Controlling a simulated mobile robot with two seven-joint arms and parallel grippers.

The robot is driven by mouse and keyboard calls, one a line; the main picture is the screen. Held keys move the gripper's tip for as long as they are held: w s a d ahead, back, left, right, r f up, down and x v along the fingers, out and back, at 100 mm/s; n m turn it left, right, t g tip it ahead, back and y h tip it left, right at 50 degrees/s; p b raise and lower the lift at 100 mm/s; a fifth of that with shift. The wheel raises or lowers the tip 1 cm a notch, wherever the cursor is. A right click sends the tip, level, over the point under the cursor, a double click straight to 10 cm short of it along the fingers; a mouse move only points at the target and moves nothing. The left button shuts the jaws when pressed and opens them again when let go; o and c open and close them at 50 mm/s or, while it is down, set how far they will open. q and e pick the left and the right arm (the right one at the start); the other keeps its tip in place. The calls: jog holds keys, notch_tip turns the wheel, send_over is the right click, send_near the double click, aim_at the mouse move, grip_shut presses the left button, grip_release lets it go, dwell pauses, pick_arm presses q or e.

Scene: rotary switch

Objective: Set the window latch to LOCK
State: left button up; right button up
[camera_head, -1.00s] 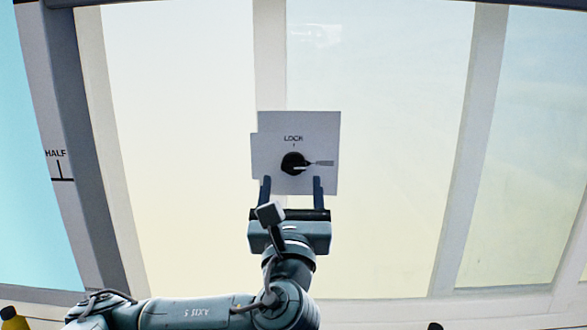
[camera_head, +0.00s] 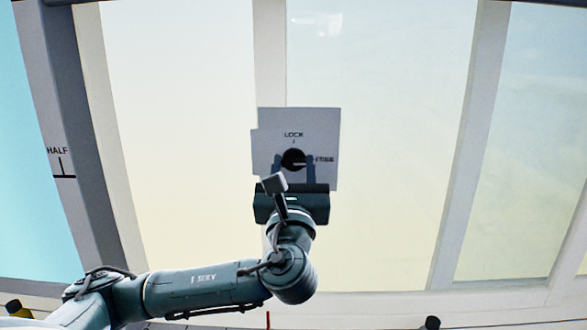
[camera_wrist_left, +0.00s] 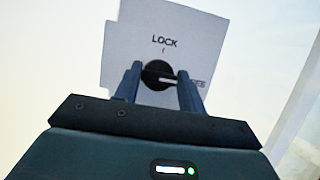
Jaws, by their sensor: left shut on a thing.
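The window latch is a round black knob (camera_head: 293,159) with a pale pointer line, on a white plate (camera_head: 265,128) on the window frame. The plate reads LOCK above the knob and has another label to its right, which looks like FREE. The pointer line points right, toward that label. My left gripper (camera_head: 294,163) is shut on the knob, one finger on each side. In the left wrist view the knob (camera_wrist_left: 157,75) sits between the two fingertips, and one finger partly covers the right label. My right gripper is not in view.
Tall window panes (camera_head: 375,120) with pale upright bars stand behind the plate. A grey post (camera_head: 72,140) at the left carries a HALF mark. Small dark and yellow items sit along the bottom edge. The space around the plate is clear.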

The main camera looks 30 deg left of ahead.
pick_arm(q)
jog(key=c, duration=0.3)
jog(key=shift+c, duration=0.2)
jog(key=shift+f+n, duration=0.1)
jog(key=shift+n, duration=0.3)
jog(key=n+g+y+b, duration=0.1)
jog(key=n, duration=0.1)
jog(key=n+g+y, duration=0.1)
jog(key=n, duration=0.2)
jog(key=shift+d+b, duration=0.1)
jog(key=shift+b, duration=0.25)
jog(key=n+g+y, duration=0.1)
jog(key=n, duration=0.2)
jog(key=n+g+y, duration=0.1)
jog(key=n+g, duration=0.1)
jog(key=n, duration=0.1)
jog(key=n+g, duration=0.1)
jog(key=n, duration=0.2)
jog(key=n+g, duration=0.1)
jog(key=n, duration=0.2)
jog(key=shift+w+d+n+p, duration=0.1)
jog(key=shift+n+p, duration=0.2)
jog(key=shift+r+n+g+h+p, duration=0.1)
jog(key=shift+n+g+h+p, duration=0.25)
jog(key=shift+n, duration=0.65)
jog(key=shift+r+n+g+h+p, duration=0.15)
jog(key=shift+n+g, duration=0.4)
jog(key=shift+n, duration=0.45)
